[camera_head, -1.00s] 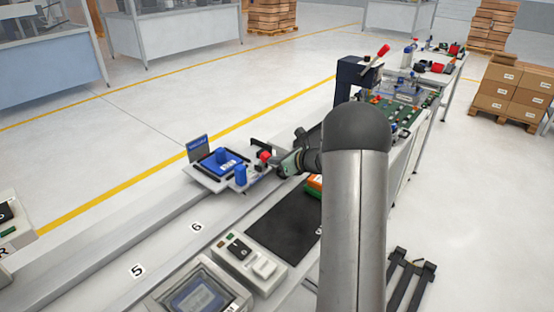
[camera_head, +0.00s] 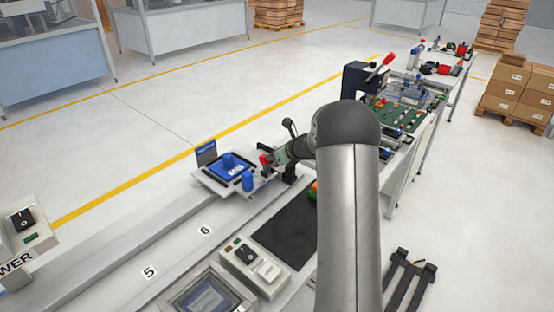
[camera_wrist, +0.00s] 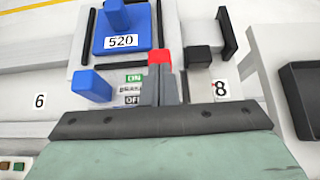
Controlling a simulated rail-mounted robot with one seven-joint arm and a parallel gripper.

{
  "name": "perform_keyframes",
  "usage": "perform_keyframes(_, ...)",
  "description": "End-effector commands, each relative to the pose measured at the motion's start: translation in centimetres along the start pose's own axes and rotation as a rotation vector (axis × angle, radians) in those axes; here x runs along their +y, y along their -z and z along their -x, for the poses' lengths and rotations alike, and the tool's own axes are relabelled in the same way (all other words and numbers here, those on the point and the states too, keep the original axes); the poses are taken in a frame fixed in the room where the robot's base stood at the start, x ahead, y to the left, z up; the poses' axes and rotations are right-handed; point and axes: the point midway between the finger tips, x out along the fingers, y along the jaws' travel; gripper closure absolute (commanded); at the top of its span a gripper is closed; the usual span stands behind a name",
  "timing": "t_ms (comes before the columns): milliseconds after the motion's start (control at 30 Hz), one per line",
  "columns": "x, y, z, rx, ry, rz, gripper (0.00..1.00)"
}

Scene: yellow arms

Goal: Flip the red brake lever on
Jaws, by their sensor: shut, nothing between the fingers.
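The red brake lever (camera_wrist: 159,57) shows as a red end just beyond my fingertips in the wrist view, beside a label (camera_wrist: 133,88) with ON above and OFF below. My gripper (camera_wrist: 163,74) is shut, its grey fingers together and empty. The tips overlap the lower edge of the red end in the picture; I cannot tell whether they touch it. The lever's lower part is hidden behind the fingers. In the head view the red end (camera_head: 264,158) shows at the tip of my gripper (camera_head: 274,157), to the right of the fixture's blue parts.
A blue block marked 520 (camera_wrist: 121,42) sits on the fixture, with another blue block (camera_wrist: 91,86) left of the label. A black block (camera_wrist: 199,57) and an upright black plate (camera_wrist: 227,33) stand to the right. A dark mat (camera_head: 284,236) lies nearer.

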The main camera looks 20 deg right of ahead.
Motion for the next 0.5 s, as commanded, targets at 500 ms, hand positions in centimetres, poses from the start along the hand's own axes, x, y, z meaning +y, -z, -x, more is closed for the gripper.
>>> perform_keyframes(500,0.0,-1.5,-1.4,0.000,0.000,0.001,1.00)
